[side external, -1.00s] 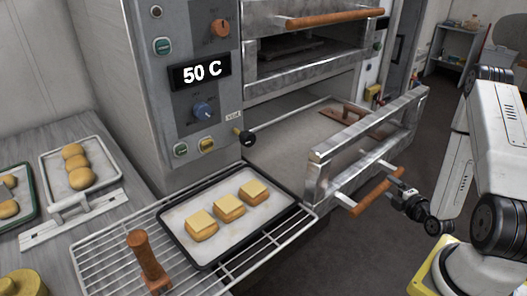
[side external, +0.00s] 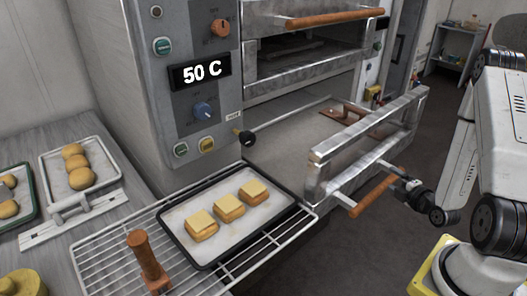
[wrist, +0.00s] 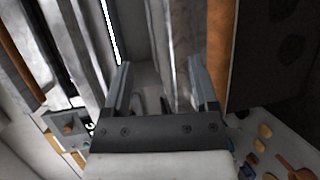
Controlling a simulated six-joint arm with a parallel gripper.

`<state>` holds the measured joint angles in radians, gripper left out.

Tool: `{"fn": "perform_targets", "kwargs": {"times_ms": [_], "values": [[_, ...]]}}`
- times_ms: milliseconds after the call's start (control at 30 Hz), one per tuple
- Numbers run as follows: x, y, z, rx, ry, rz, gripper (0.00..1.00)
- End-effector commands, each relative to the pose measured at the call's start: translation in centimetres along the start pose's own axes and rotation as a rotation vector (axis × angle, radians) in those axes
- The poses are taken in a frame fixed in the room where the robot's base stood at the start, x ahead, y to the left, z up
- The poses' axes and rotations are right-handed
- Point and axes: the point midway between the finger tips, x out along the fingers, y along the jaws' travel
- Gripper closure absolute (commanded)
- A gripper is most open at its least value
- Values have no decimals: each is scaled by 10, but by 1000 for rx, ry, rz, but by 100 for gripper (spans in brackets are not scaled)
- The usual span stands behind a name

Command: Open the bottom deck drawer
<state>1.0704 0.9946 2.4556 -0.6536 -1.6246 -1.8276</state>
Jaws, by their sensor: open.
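The bottom deck drawer (side external: 322,172) is pulled out from the oven, its metal front standing well clear of the oven body. A wooden bar handle (side external: 374,193) runs along its outer side. My gripper (side external: 400,178) is at the right end of this handle in the side view; whether it touches the handle I cannot tell. In the wrist view my gripper (wrist: 160,85) has its two fingers apart with nothing clearly held between them. A wooden bar (wrist: 221,50) stands just right of the right finger, outside the gap.
The upper deck (side external: 300,75) has its own wooden handle (side external: 335,17). A tray of pastries (side external: 180,238) rests on a wire rack (side external: 105,270) in front at left. The panel (side external: 200,72) reads 50 C. Open floor (side external: 370,265) lies in front of the drawer.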

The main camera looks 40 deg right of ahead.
Motion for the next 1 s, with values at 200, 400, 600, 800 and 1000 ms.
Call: {"fn": "perform_targets", "kwargs": {"times_ms": [200,400,600,800,1000], "values": [[9,-8,8,84,-26,-77,24],[20,-21,26,260,-108,-209,24],[28,-32,44,482,-237,-332,24],[32,-39,59,719,-391,-420,24],[32,-41,69,972,-562,-476,24]]}}
